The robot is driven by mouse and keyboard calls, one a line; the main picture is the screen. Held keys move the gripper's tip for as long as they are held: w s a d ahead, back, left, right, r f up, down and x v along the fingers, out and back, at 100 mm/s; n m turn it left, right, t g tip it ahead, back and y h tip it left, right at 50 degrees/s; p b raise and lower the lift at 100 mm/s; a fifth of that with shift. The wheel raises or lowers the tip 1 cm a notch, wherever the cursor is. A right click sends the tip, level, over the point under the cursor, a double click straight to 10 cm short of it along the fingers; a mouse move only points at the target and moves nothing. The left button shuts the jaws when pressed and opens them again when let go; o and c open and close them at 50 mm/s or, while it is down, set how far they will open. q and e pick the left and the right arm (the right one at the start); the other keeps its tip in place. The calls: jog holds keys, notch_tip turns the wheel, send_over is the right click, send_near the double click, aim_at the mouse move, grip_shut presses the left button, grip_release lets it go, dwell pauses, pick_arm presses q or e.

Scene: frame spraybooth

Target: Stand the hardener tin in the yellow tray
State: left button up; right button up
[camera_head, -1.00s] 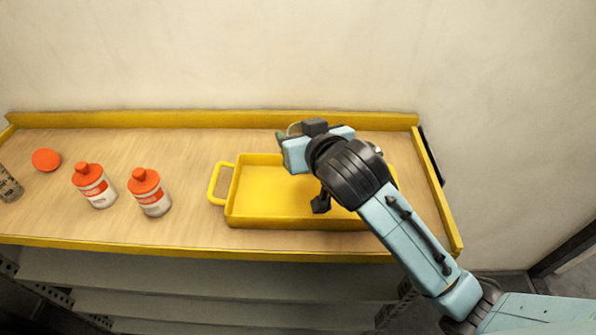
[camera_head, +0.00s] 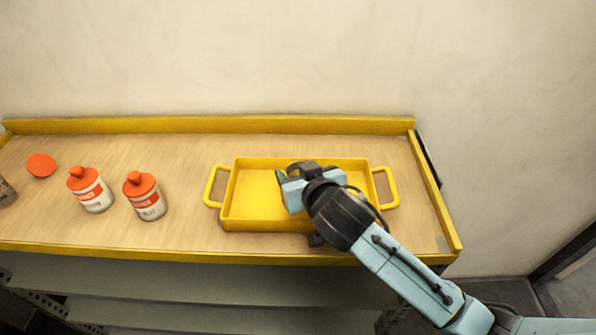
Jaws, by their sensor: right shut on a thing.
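The yellow tray (camera_head: 262,222) lies on the bench with a handle at each end, and its visible floor is bare. My right gripper (camera_head: 288,178) is over the middle of the tray, shut on what seems to be the hardener tin (camera_head: 297,166). Only a small rounded edge of the tin shows past the gripper, so its label and base are hidden. I cannot tell whether the tin touches the tray floor. My left gripper is out of view.
Two white tins with orange caps (camera_head: 90,190) (camera_head: 145,197) stand left of the tray. An orange disc (camera_head: 41,165) and a partly cut-off dark container (camera_head: 6,192) are farther left. A yellow rim (camera_head: 210,125) runs along the bench's back.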

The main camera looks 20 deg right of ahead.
jog(key=o, duration=1.1)
jog(key=shift+c, duration=0.2)
jog(key=shift+s+r, duration=0.15)
jog(key=shift+s, duration=0.05)
jog(key=v, duration=1.1)
jog(key=shift+s+p, duration=0.3)
jog(key=shift+p, duration=0.05)
jog(key=shift+r, duration=0.15)
